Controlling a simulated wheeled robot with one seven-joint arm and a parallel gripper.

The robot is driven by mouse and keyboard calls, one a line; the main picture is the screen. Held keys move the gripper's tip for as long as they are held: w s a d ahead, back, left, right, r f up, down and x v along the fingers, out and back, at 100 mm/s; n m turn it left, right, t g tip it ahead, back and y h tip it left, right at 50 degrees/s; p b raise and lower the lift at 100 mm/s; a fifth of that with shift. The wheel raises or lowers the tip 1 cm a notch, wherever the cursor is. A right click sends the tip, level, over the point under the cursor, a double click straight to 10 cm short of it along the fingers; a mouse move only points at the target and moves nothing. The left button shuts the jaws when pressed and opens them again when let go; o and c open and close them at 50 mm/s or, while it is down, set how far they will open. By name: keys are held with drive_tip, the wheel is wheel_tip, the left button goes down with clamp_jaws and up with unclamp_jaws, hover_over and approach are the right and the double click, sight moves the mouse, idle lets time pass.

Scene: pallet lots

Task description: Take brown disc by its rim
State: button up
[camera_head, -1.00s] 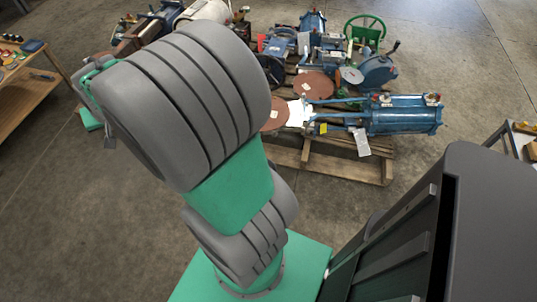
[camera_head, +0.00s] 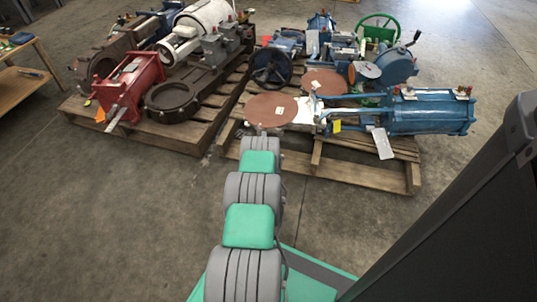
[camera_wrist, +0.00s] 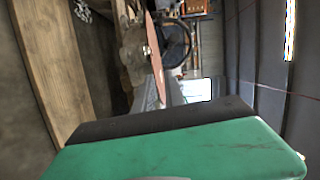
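A flat brown disc (camera_head: 271,109) lies at the near left of the right-hand pallet, its near rim overhanging toward my arm. A second brown disc (camera_head: 319,82) lies behind it. In the wrist view a thin reddish-brown edge, apparently the near disc (camera_wrist: 154,50), stands almost edge-on. My arm reaches forward to just before the near disc's rim. My gripper (camera_wrist: 165,122) shows as a green body with a dark edge across the bottom of the wrist view. Its fingertips are hidden behind my arm in the head view, so contact with the rim and the opening cannot be told.
The right pallet (camera_head: 365,173) also bears a blue cylinder (camera_head: 430,113) and other blue machine parts. The left pallet (camera_head: 150,128) carries a red frame (camera_head: 130,87) and a dark ring (camera_head: 172,101). A narrow gap separates the pallets. A wooden table (camera_head: 30,85) is far left. Floor in front is clear.

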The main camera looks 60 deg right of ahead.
drive_tip(key=shift+m, duration=0.4)
drive_tip(key=shift+w+d+f+b, duration=0.3)
drive_tip(key=shift+d+b, duration=0.2)
drive_tip(key=shift+d, duration=0.9)
drive_tip(key=shift+w+d+f+b, duration=0.3)
drive_tip(key=shift+d+b, duration=0.25)
drive_tip(key=shift+d, duration=0.8)
drive_tip(key=shift+w+d+f+b, duration=0.3)
drive_tip(key=shift+d+b, duration=0.2)
drive_tip(key=shift+d, duration=0.9)
drive_tip(key=shift+c, duration=0.3)
clamp_jaws()
drive_tip(key=shift+r, duration=0.2)
